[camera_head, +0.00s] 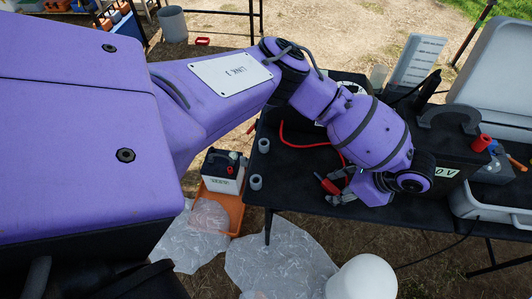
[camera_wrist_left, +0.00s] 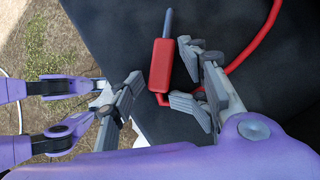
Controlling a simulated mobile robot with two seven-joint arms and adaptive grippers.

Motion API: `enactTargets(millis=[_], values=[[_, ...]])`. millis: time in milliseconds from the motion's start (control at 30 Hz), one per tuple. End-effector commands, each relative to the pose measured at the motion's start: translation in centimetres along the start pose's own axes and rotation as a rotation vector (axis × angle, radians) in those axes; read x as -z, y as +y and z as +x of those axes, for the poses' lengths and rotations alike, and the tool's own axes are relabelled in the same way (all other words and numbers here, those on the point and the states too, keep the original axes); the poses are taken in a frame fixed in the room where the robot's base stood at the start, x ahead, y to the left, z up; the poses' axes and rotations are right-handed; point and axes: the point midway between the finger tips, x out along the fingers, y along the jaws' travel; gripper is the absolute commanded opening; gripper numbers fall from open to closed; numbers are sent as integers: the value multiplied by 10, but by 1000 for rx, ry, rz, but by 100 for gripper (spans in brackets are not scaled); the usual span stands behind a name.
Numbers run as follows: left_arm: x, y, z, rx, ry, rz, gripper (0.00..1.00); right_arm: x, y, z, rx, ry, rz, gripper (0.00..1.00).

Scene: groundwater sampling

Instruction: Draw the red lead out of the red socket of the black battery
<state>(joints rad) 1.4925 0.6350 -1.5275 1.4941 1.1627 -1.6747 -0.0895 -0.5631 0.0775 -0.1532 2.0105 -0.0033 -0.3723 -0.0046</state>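The red lead (camera_head: 308,145) runs over the black table to a red plug (camera_head: 330,186) by the front edge. In the left wrist view, the red plug (camera_wrist_left: 160,66) shows its bare grey pin, out of any socket. My left gripper (camera_head: 341,190) is at the plug; in the wrist view its fingers (camera_wrist_left: 165,97) stand apart on both sides of the plug, with a gap on the left. The black battery (camera_head: 450,150), labelled partly "0 V", stands right of my left wrist. The red socket (camera_head: 481,143) is on its right side. My right gripper is out of view.
Grey cups (camera_head: 256,182) stand at the table's left edge. A grey case (camera_head: 498,75) stands behind the black battery. Plastic sheets lie on the ground in front.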

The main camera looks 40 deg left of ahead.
Motion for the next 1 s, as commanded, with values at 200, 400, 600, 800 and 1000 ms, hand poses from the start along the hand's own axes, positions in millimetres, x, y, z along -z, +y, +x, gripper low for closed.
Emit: enactTargets(millis=[200,400,600,800,1000], values=[[-1,-2,-45,5,0,0,40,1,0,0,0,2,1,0],[-2,-2,-87,6,-4,-2,40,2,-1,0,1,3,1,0],[-4,-2,-111,7,-9,-4,40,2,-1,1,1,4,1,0],[-4,-2,-116,6,-10,-4,40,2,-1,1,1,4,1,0],[-4,-2,-115,6,-10,-4,40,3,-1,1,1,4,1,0]])
